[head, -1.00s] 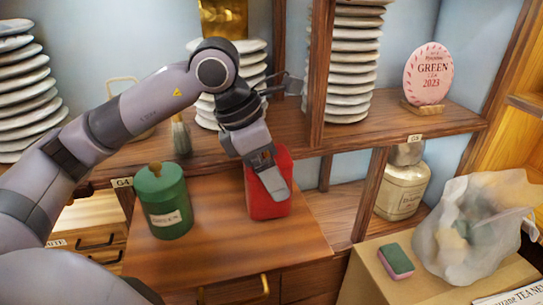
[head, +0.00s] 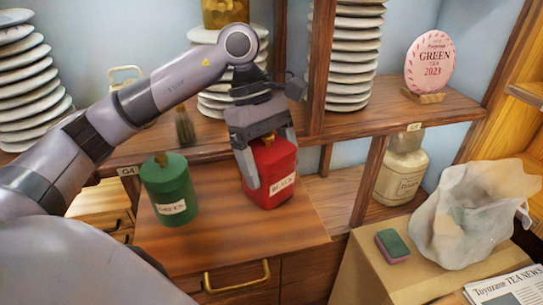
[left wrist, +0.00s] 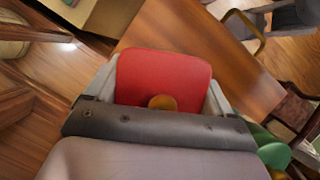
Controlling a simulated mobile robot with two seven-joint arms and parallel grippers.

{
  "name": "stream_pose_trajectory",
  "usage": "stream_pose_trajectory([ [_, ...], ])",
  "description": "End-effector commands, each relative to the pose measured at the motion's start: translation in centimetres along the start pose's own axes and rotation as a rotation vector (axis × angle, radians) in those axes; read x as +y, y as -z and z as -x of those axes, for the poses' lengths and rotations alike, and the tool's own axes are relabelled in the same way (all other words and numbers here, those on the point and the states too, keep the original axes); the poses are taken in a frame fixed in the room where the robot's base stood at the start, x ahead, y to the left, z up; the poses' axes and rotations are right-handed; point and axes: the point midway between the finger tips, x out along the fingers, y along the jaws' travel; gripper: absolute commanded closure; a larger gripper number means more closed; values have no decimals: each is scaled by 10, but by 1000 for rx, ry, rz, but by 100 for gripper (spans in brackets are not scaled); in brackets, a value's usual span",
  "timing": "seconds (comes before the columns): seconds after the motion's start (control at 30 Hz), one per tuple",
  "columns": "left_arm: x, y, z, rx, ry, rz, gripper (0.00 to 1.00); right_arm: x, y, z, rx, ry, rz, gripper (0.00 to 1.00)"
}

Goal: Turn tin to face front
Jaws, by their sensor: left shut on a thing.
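A red tin (head: 268,190) with a white label reading BLACK stands on the wooden cabinet top. The label shows on its side toward the head camera, turned somewhat to the right. My left gripper (head: 271,170) is over the tin from above, a finger on each side, shut on it. In the left wrist view the red lid (left wrist: 165,75) and its round knob lie between the two fingers. A green tin (head: 170,195) labelled GREEN stands to the left, apart from the red one; part of it shows in the left wrist view (left wrist: 272,150). My right gripper is not in view.
Plate stacks (head: 350,55) and a pink GREEN 2023 tea cake (head: 430,62) stand on the shelf behind. A cream canister (head: 400,172), a sponge (head: 392,246) and a clear bag (head: 465,220) are to the right. The cabinet top in front of the tins is clear.

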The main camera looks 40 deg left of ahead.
Motion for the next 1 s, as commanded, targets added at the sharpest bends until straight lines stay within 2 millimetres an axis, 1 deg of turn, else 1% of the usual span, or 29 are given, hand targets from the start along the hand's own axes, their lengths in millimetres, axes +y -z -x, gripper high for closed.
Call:
stream_pose_trajectory([
  [0.2, -1, 0, -1, -1, 102, -248, 49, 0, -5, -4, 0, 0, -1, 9],
  [0.4, -2, 0, -1, 0, 174, -425, 49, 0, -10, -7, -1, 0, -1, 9],
  [0.57, -3, 3, -6, 1, 177, -431, 49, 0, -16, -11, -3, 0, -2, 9],
  [0.9, -3, 3, -6, 1, 175, -429, 49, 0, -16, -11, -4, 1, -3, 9],
  [0.93, -3, 3, -6, 1, 175, -428, 7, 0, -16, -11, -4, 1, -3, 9],
  [0.97, -3, 3, -6, 1, 175, -428, 0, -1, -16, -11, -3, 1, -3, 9],
  [1.0, -3, 3, -6, 1, 175, -428, 0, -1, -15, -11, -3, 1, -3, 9],
])
